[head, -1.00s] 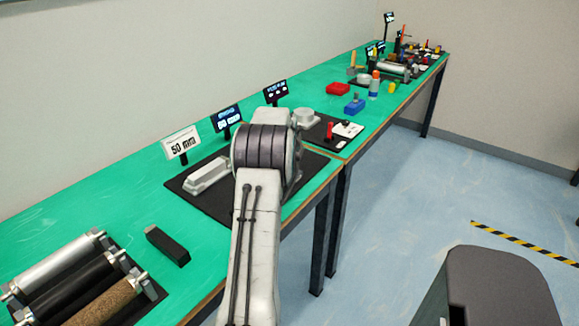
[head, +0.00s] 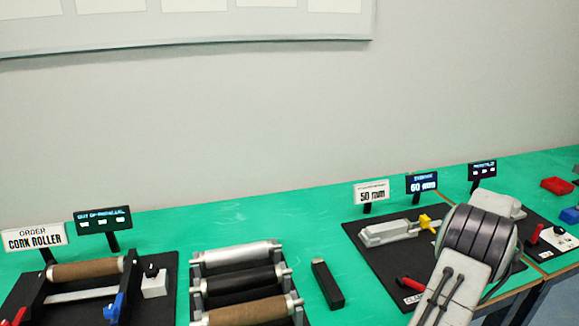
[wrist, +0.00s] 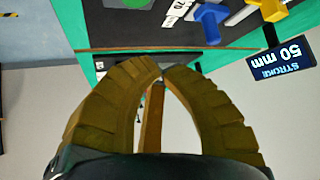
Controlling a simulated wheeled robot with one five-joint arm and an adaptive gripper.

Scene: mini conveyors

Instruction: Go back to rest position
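My gripper (wrist: 162,70) shows in the wrist view with its two curved ribbed fingers. Their tips come together and nothing is held between them. In the head view my arm reaches over the black station board (head: 377,247) on the right of the green table (head: 225,224); the gripper itself is hidden behind the arm there.
A rack holds three rollers, grey (head: 235,254), black (head: 240,278) and brown (head: 245,309). A black block (head: 327,284) lies beside it. A red tray (head: 557,186) is at far right.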

